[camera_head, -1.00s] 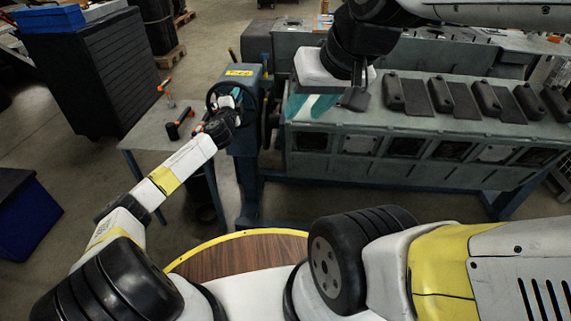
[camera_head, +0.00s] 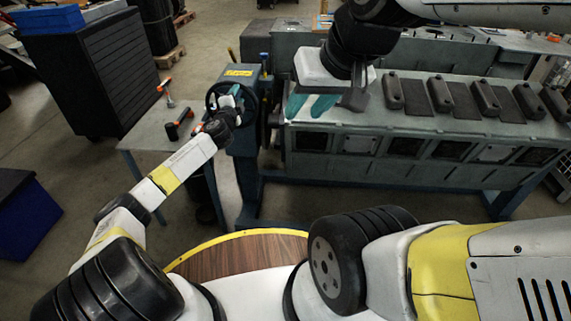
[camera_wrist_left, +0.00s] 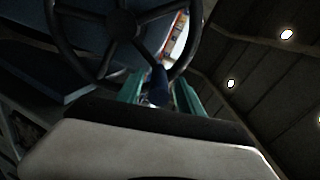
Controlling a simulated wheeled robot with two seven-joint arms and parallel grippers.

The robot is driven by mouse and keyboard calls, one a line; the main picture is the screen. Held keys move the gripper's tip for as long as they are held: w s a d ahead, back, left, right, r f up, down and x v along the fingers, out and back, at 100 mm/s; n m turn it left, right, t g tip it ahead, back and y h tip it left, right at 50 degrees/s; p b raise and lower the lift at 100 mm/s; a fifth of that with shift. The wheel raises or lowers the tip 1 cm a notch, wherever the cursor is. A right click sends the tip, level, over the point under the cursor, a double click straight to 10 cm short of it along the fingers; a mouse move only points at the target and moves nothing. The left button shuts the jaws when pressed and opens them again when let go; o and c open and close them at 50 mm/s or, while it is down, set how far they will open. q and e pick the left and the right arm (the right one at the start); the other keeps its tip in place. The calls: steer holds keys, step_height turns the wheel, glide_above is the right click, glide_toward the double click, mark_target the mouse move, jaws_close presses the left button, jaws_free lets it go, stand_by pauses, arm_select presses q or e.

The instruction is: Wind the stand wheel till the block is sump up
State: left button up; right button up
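The stand wheel (camera_head: 213,91) is a dark spoked handwheel on the blue-grey stand post; it also fills the top of the left wrist view (camera_wrist_left: 78,62). My left gripper (camera_head: 233,93) is at the wheel's right side. In the left wrist view, its teal fingers (camera_wrist_left: 160,92) lie on either side of the dark blue wheel handle (camera_wrist_left: 158,80) and look closed on it. The grey engine block (camera_head: 470,122) lies along the stand with its dark covers upward and its windowed side facing me. My right gripper (camera_head: 309,106) hangs over the block's left end, its teal fingers apart and empty.
A grey table (camera_head: 150,137) left of the stand holds orange-and-black tools (camera_head: 180,124). A black cabinet (camera_head: 95,85) with blue boxes stands behind it. A blue bin (camera_head: 27,220) is at far left. A second grey block lies behind the stand.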

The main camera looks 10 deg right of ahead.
arm_select(q)
steer(key=shift+a+f, duration=0.15)
steer(key=shift+a, duration=0.05)
steer(key=shift+s+a, duration=0.2)
steer(key=shift+s, duration=0.1)
steer(key=v, duration=0.6)
steer(key=shift+s+d, duration=0.1)
steer(key=shift+s, duration=0.05)
